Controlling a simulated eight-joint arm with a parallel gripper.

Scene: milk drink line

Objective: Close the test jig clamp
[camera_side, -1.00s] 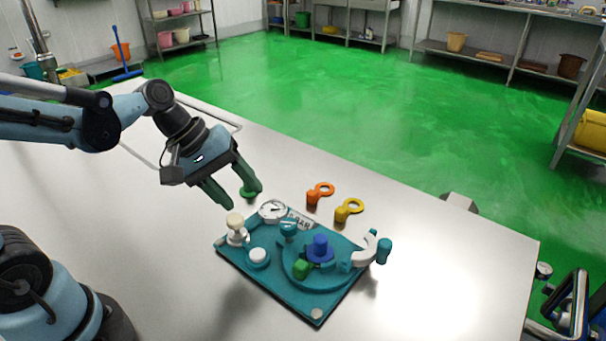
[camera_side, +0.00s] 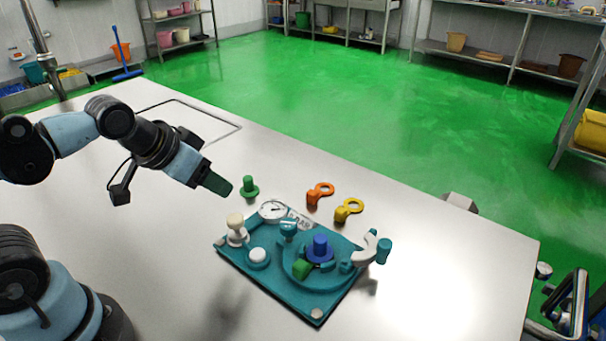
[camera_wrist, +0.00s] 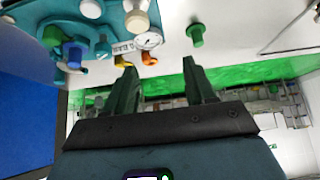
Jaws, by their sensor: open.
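The test jig is a teal plate (camera_side: 247,278) on the table. Its clamp appears to be the white curved lever (camera_side: 368,246) with a teal grip (camera_side: 384,250), standing raised at the right end. A blue knobbed part (camera_side: 320,248) sits in the round teal seat, with a green block (camera_side: 302,268) beside it. My gripper (camera_side: 218,186) is left of and above the jig, apart from it, tilted sideways. In the wrist view its two fingers (camera_wrist: 162,75) are spread with nothing between them, and the blue part (camera_wrist: 73,55) shows at the left; the lever is not clear there.
A green peg (camera_side: 249,188) stands on the table close to my fingertips. The jig carries a dial gauge (camera_side: 272,210), a white button (camera_side: 258,256) and a cream knob (camera_side: 235,221). Orange (camera_side: 320,193) and yellow (camera_side: 348,210) ringed pieces lie behind it. The table front is clear.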

